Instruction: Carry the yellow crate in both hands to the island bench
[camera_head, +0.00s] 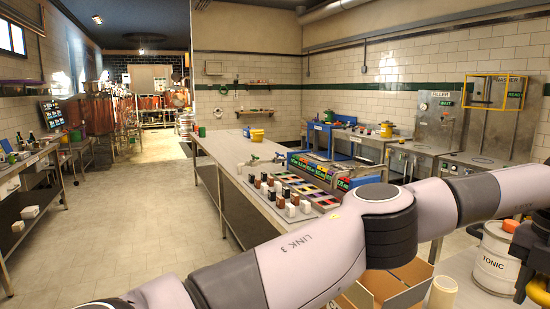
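I cannot make out a yellow crate for certain in the head view. A long bench (228,150), which looks like the island bench, runs from the middle distance towards me, with a grey top. A pale arm of mine crosses the lower foreground and hides part of the bench's near end.
An open cardboard box (392,285) and a white drum marked TONIC (496,258) stand at the lower right. A yellow open frame (495,91) is at the right wall. A side bench (30,160) lines the left. The floor aisle (140,215) between the benches is clear.

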